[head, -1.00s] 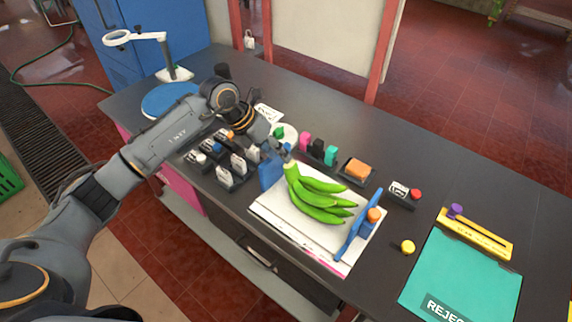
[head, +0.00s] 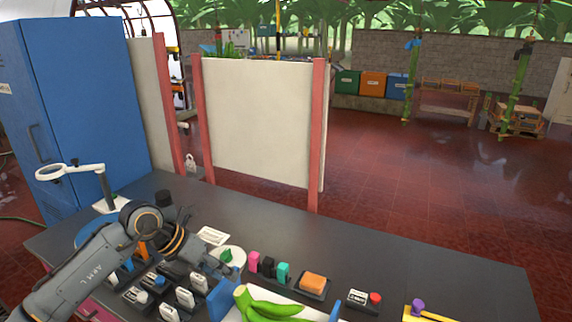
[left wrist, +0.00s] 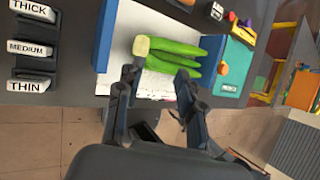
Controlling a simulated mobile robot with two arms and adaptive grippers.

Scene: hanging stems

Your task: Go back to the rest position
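My left gripper (head: 230,271) is over the dark bench, close to the stem end of a green banana bunch (head: 268,308). In the left wrist view, its two fingers (left wrist: 157,76) stand apart with nothing gripped between them. The bunch (left wrist: 175,52) lies beyond the fingertips on a white pad (left wrist: 158,85), its pale cut end facing left. In the head view, the lower part of the bunch is cut off by the frame edge. My right gripper is in neither view.
Around the arm stand labelled blocks (head: 184,297), a magnifier lamp (head: 100,185), a blue upright (head: 222,299) and an orange sponge (head: 313,281). A white partition (head: 258,122) rises behind the bench. The bench's back right is clear.

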